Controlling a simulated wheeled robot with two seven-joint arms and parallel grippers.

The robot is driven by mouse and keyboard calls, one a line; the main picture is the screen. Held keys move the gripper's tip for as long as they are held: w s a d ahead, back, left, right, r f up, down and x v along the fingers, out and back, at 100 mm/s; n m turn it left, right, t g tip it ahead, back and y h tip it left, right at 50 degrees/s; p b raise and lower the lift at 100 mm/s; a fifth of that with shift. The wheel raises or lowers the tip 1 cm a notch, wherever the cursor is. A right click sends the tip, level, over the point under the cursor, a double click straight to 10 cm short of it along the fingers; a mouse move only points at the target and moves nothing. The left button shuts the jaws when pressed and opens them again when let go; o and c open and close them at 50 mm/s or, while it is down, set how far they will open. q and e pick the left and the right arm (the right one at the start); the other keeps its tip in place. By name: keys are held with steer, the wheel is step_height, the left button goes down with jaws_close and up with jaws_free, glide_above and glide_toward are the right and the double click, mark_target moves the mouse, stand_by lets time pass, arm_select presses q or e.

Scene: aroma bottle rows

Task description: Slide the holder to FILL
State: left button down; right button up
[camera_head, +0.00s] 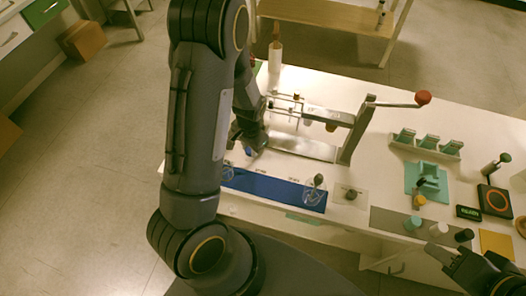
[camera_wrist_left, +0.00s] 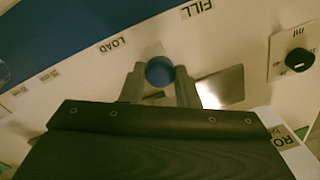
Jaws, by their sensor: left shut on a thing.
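The holder shows as a round blue knob (camera_wrist_left: 160,70) in the left wrist view. It sits between the two grey fingers of my left gripper (camera_wrist_left: 160,82), which is shut on it. The printed LOAD label (camera_wrist_left: 113,45) is to its left and the FILL label (camera_wrist_left: 197,9) is up and to its right. In the head view my left gripper (camera_head: 250,143) is low beside the filling stand (camera_head: 328,117), and its arm covers much of the holder. My right gripper (camera_head: 458,262) is at the lower right, apart from the holder; its fingertips are unclear.
A blue strip (camera_head: 265,187) with glassware lies in front of the stand. The stand has a red-knobbed lever (camera_head: 423,97). A black dial (camera_wrist_left: 299,60) is on the right in the wrist view.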

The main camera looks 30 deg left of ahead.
arm_select(q)
steer(key=a, duration=0.3)
steer(key=s+a+b, duration=0.1)
steer(key=a, duration=0.1)
steer(key=shift+s+a, duration=0.15)
steer(key=shift+a, duration=0.55)
steer(key=c, duration=1.1)
jaws_free()
steer(key=shift+s+a, duration=0.1)
steer(key=shift+a, duration=0.05)
steer(key=shift+r, duration=0.3)
step_height(320, 180, up, 7)
steer(key=shift+d+r, duration=0.15)
steer(key=shift+d, duration=0.1)
